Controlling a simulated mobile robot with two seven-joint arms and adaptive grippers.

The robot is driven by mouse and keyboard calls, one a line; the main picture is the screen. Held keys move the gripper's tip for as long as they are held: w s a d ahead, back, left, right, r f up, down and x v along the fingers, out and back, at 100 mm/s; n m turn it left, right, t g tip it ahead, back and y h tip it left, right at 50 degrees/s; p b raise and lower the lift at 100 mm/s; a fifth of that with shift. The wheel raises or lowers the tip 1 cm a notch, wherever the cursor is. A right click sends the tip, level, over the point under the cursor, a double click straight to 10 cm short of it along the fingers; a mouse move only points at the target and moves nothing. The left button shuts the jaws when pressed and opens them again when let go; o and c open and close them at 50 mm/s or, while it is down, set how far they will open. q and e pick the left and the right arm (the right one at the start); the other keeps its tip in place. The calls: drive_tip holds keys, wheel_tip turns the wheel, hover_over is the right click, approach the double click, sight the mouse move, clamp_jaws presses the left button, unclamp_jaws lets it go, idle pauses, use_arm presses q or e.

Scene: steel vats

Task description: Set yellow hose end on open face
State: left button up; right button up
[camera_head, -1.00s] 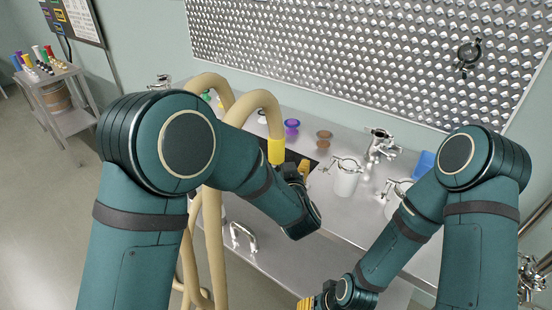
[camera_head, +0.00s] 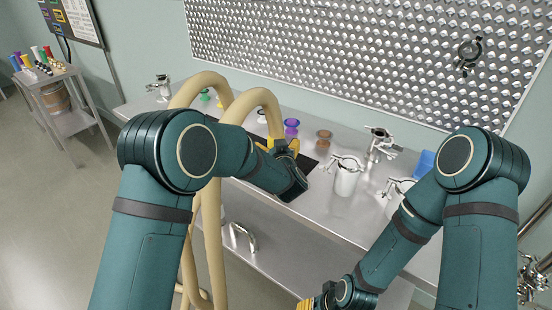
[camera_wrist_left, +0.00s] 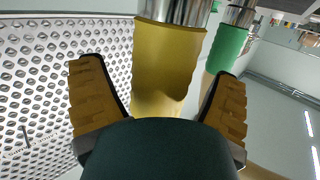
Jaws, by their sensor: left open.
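The yellow hose end (camera_wrist_left: 165,65) is a yellow cuff with a steel ferrule on a beige hose. In the left wrist view it stands between the two ridged fingers of my left gripper (camera_wrist_left: 158,100), with a gap on either side. The fingers are open. In the head view my left gripper (camera_head: 285,147) is at the end of the front beige hose and mostly hides the yellow cuff. The green hose end (camera_wrist_left: 227,48) is behind and to the right in the wrist view. My right gripper (camera_head: 308,303) is low at the bottom edge, partly cut off. I cannot make out the open face.
Purple (camera_head: 291,126) and brown (camera_head: 323,138) spool-shaped pieces stand on the steel bench (camera_head: 335,205). A white clamped canister (camera_head: 346,178) and a steel valve (camera_head: 379,145) are to the right. Beige hoses (camera_head: 211,235) hang over the front edge. A dimpled panel (camera_head: 360,60) is behind.

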use_arm(q)
drive_tip(key=c, duration=1.2)
drive_tip(key=shift+r, duration=0.1)
drive_tip(key=shift+c, duration=1.1)
drive_tip(key=shift+r, duration=0.15)
